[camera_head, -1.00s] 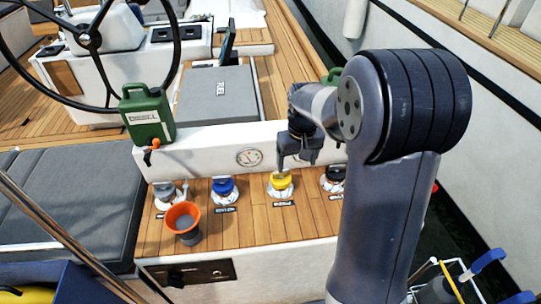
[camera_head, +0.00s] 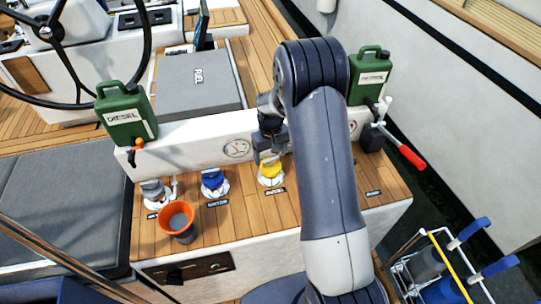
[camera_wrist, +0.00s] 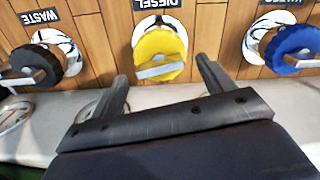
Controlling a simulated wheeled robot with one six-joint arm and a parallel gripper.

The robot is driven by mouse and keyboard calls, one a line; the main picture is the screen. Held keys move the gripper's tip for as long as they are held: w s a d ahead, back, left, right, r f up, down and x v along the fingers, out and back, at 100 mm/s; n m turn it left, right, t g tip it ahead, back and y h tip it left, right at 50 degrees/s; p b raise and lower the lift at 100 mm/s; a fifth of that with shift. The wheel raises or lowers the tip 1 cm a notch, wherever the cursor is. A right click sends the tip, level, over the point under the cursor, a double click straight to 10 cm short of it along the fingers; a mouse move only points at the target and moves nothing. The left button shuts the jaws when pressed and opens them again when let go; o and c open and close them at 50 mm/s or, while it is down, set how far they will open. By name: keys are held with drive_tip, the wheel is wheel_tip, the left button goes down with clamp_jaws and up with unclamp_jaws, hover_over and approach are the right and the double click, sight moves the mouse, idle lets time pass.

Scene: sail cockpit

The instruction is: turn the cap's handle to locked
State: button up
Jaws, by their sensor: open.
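The yellow cap (camera_head: 270,172) sits on a white deck fitting by the DIESEL label, third from the left in the row of caps. In the wrist view the yellow cap (camera_wrist: 157,42) is nearly centred, with its grey bar handle (camera_wrist: 162,71) lying roughly crosswise, slightly tilted. My gripper (camera_head: 266,158) is just above and behind this cap. In the wrist view my gripper (camera_wrist: 162,69) is open, its fingertips on either side of the handle, with visible gaps. I cannot tell the remaining height above the handle.
A blue cap (camera_head: 213,182) and a grey cap (camera_head: 154,192) stand to the left. A black cap (camera_wrist: 44,64) by the WASTE label shows in the wrist view. An orange funnel (camera_head: 176,222) stands in front. Green cans (camera_head: 127,114) (camera_head: 369,75) stand on the ledge.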

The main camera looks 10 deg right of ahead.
drive_tip(key=shift+f, duration=0.85)
drive_tip(key=c, duration=1)
drive_tip(key=shift+f+m+b, duration=0.15)
drive_tip(key=shift+m+b, duration=0.55)
drive_tip(key=shift+b, duration=0.1)
drive_tip(key=shift+m+b, duration=0.3)
drive_tip(key=shift+m, duration=0.3)
drive_tip(key=o, duration=1)
